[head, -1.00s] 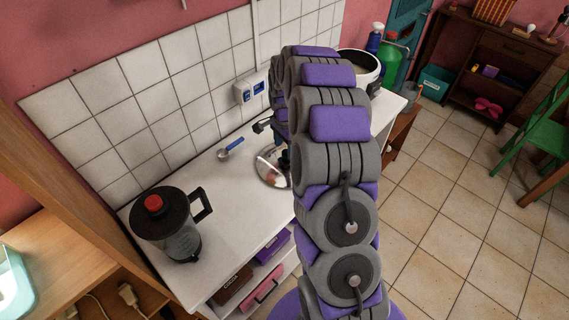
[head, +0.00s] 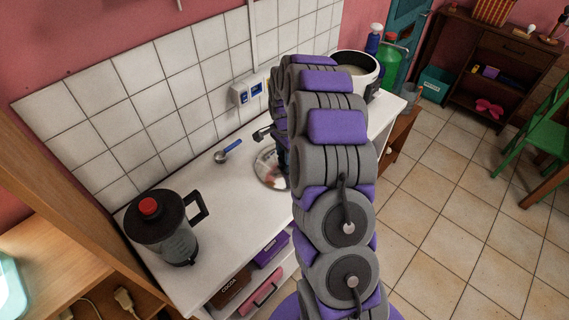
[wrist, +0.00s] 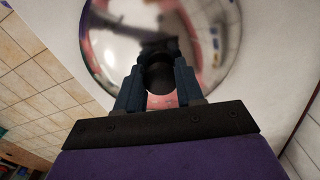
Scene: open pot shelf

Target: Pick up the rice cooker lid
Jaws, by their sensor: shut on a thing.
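The rice cooker lid (wrist: 215,40) is a round, shiny, mirror-like disc with a dark knob (wrist: 159,76) at its middle. In the wrist view my gripper (wrist: 159,92) is shut on the knob, with a dark finger on each side of it. In the head view the lid (head: 268,172) shows at the white counter, partly hidden behind my arm. I cannot tell whether the lid touches the counter.
A blender jug (head: 168,228) with a red-knobbed lid stands at the near left of the white counter (head: 222,190). A blue-handled spoon (head: 228,151) lies near the tiled wall. Green (head: 393,60) and blue bottles stand beyond the cooker. Boxes sit on the shelf below.

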